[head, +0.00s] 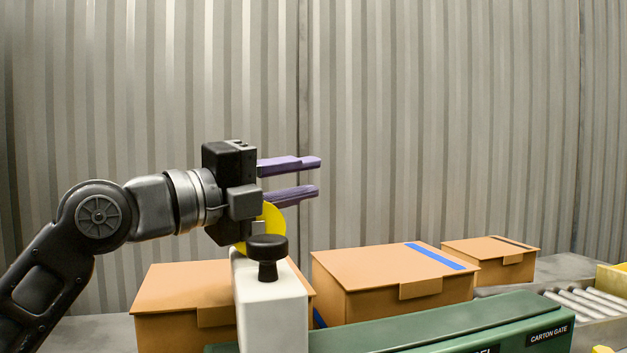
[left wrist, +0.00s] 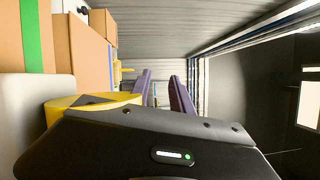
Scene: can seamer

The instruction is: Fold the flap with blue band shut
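The middle carton (head: 350,300) is brown cardboard and carries a blue band (head: 434,256) across the right part of its lid flap (head: 365,265). This flap lies flat over the carton top, with its small tab (head: 420,288) down over the front face. My left gripper (head: 318,176) has purple fingers spread apart with nothing between them. It is above and left of the blue-banded carton, clear of it, pointing right. The fingers also show in the left wrist view (left wrist: 161,92). My right gripper is not in view.
A left carton (head: 180,285) stands partly behind a white post with a black knob (head: 267,250). A smaller carton (head: 490,257) is at right. A green machine cover (head: 440,325) runs in front, and rollers (head: 590,303) lie at far right. A corrugated wall stands behind.

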